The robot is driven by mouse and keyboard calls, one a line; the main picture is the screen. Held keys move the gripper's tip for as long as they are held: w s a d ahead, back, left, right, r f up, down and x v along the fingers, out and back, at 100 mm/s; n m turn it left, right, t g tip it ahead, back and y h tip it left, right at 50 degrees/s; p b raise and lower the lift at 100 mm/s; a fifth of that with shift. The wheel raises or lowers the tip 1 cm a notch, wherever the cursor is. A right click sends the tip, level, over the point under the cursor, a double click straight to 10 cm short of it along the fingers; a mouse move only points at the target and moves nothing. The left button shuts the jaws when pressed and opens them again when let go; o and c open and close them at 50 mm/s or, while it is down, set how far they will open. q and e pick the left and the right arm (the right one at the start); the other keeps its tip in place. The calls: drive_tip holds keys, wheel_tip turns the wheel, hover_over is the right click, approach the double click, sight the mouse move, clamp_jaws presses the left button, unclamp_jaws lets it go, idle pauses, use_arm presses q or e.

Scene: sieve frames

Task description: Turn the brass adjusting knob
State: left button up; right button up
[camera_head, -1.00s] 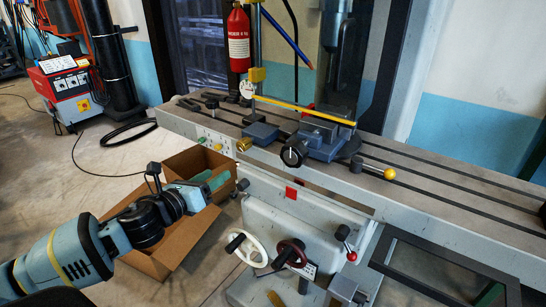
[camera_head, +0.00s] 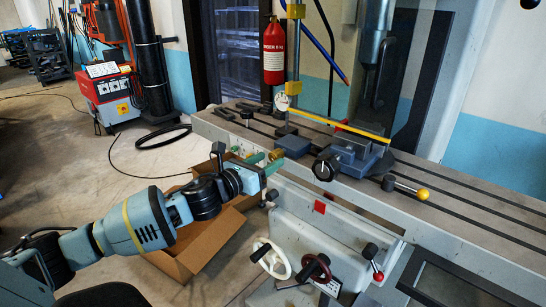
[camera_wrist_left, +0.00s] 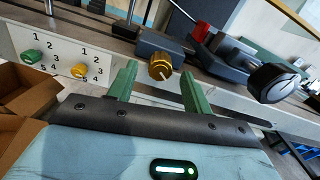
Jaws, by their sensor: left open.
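The brass adjusting knob (camera_wrist_left: 160,67) is a short, ridged, gold-coloured cylinder on the front of the machine table. In the left wrist view it shows between and beyond the two green fingertips. My left gripper (camera_wrist_left: 158,78) is open, one finger to each side of the knob, with no contact visible. In the head view my left gripper (camera_head: 264,163) is at the table's front edge, with the brass knob (camera_head: 277,154) just beyond its fingers. Whether the knob lies fully between the fingers is unclear. My right gripper is not in view.
A black round knob (camera_head: 325,167) sits right of the brass knob, by a blue vise (camera_head: 355,157). A numbered panel with a green knob (camera_wrist_left: 33,57) and a smaller yellow knob (camera_wrist_left: 80,71) is to the left. An open cardboard box (camera_head: 205,240) stands below my arm.

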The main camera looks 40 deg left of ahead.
sight(272, 158)
use_arm(q)
drive_tip(key=shift+w+d, duration=0.15)
drive_tip(key=shift+w, duration=1.35)
drive_tip(key=c, duration=1)
drive_tip(key=shift+p, duration=0.3)
